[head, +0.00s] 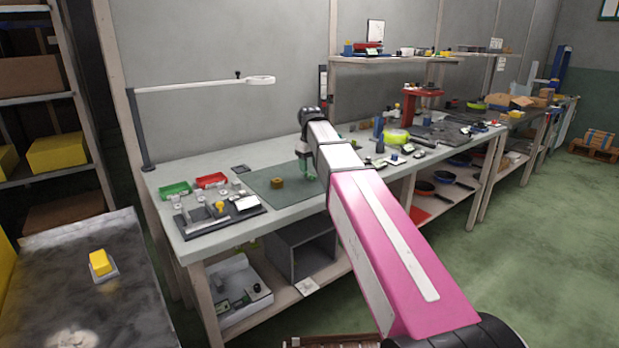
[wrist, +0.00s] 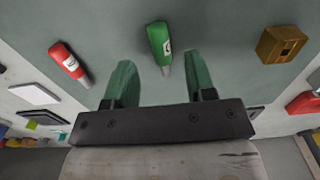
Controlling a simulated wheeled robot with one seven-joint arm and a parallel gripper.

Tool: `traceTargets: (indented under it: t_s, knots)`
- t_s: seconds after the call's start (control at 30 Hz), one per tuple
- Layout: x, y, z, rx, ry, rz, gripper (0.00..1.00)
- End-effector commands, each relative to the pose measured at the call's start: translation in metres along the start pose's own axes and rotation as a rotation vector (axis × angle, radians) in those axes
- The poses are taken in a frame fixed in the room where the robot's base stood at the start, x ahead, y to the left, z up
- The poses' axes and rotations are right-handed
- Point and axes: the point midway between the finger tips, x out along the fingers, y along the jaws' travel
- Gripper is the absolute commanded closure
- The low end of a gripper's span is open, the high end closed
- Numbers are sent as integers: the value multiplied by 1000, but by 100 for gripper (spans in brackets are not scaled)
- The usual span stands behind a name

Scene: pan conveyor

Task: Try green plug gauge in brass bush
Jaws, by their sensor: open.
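The green plug gauge (wrist: 159,38) lies on the grey-green mat (wrist: 218,28) in the wrist view, its thin pale end toward my gripper. My gripper (wrist: 159,62) is open and empty, one green finger to each side of the gauge's thin end in the picture; contact cannot be told. The brass bush (wrist: 281,45), a gold-brown block with a dark opening, stands to the right of the fingers, apart from them. It also shows in the head view (head: 278,183), left of my gripper (head: 303,176). In the head view the green gauge cannot be made out.
A red plug gauge (wrist: 66,58) lies left of my fingers. Green (head: 175,188) and red (head: 211,180) trays and a dark fixture plate (head: 240,214) stand on the bench's left. A lamp (head: 205,86) reaches over them. Many tools crowd the bench's right. The mat around the bush is mostly clear.

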Motion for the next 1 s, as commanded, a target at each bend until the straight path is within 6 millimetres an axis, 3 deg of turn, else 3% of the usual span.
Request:
traceTargets:
  t_s: [0.2, 0.47, 0.63, 1.0]
  knots:
    - [28, -2, 0, 0, -1, 0, 50]
    - [31, -2, 0, 0, 0, 0, 50]
    - [31, -2, 0, 0, 0, 0, 100]
    - [29, -2, -1, 0, 0, 0, 100]
